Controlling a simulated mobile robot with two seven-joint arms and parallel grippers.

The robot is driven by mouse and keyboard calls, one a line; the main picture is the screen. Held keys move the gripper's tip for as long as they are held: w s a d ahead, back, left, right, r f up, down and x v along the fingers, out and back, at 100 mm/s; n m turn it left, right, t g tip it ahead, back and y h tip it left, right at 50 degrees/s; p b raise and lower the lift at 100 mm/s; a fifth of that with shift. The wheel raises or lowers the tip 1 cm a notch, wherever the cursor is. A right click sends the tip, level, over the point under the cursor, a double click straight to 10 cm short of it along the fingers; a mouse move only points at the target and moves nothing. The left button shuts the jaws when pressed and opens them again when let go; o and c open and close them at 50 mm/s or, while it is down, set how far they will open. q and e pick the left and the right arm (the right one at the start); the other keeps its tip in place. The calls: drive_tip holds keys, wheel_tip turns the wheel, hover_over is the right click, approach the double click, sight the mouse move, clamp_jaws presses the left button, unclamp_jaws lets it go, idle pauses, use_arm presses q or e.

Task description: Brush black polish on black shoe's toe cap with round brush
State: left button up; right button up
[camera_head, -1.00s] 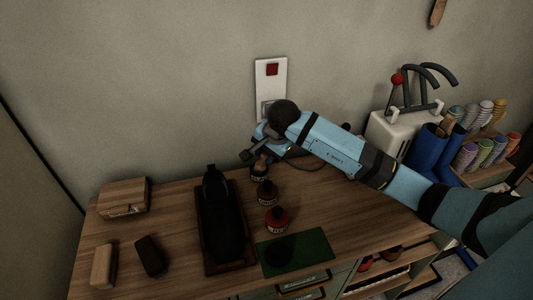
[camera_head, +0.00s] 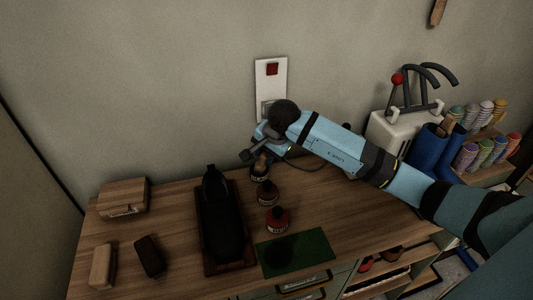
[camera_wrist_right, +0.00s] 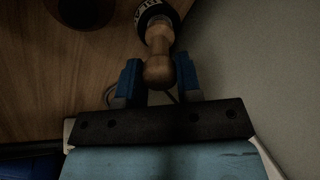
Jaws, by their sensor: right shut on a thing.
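The black shoe (camera_head: 220,225) lies on a dark wooden stand (camera_head: 238,268) on the bench, left of my right arm. The round brush (camera_head: 261,161) has a pale wooden handle. My right gripper (camera_head: 262,152) is shut on this handle, which also shows in the right wrist view (camera_wrist_right: 159,45) between the blue fingers (camera_wrist_right: 158,78). The handle's lower end meets a dark, labelled polish jar (camera_head: 259,174) at the back of the bench. The brush's bristles are hidden, and I cannot tell how deep they sit. My left gripper is not in view.
Two more jars, one brown (camera_head: 267,194) and one red (camera_head: 277,218), stand in front of it. A green mat (camera_head: 310,250) lies at the front. Wooden blocks or brushes (camera_head: 123,197) lie at left. A white machine (camera_head: 388,135) and thread spools (camera_head: 470,155) stand at right.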

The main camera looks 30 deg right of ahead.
drive_tip(key=shift+f, duration=0.1)
drive_tip(key=shift+r+p, duration=1.25)
drive_tip(key=shift+r, duration=2.35)
